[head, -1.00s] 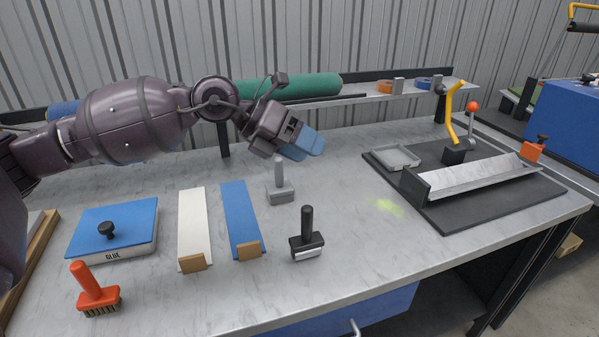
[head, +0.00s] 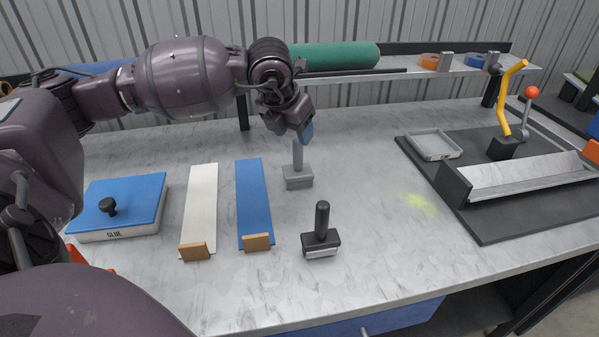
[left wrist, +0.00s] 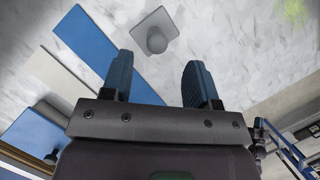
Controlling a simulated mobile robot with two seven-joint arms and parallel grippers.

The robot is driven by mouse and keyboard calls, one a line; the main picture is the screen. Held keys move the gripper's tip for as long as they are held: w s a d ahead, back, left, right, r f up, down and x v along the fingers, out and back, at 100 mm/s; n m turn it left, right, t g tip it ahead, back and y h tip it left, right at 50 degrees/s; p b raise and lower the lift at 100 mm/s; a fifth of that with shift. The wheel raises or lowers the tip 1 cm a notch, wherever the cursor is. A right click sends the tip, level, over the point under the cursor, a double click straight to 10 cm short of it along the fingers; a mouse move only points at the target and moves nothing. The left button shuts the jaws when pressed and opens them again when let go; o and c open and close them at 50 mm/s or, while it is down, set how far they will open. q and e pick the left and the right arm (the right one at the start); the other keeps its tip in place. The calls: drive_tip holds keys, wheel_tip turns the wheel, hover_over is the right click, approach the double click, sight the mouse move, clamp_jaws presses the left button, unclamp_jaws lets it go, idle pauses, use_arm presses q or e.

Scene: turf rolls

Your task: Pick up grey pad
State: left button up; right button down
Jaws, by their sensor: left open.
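The grey pad (head: 298,178) stands upright on the grey-white worktop, its flat base down and its handle pointing up. In the left wrist view the pad (left wrist: 154,31) shows from above, beyond the fingertips and apart from them. My left gripper (head: 306,132) is above the pad's handle, pointing down, with blue fingers. In the left wrist view the left gripper (left wrist: 158,75) is open and empty, with its two fingers well apart. My right gripper is not in view.
A black-handled tool (head: 321,235) stands in front of the pad. Blue (head: 253,205) and white (head: 200,210) strips lie to its left, beside a blue-topped glue box (head: 120,203). A dark mat (head: 480,222) with a grey tray (head: 434,145) lies right. A green roll (head: 335,56) lies behind.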

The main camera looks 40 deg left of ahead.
sight(297, 140)
use_arm(q)
drive_tip(key=shift+x, duration=1.1)
drive_tip(key=b+x, duration=0.1)
drive_tip(key=x, duration=0.3)
drive_tip(key=shift+w+a+f, duration=0.2)
drive_tip(key=shift+w+f, duration=0.1)
drive_tip(key=shift+r, duration=0.1)
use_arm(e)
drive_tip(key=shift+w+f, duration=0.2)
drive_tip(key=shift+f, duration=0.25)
use_arm(q)
drive_tip(key=shift+c, duration=0.4)
drive_tip(key=c, duration=0.9)
drive_tip(key=shift+r, duration=0.1)
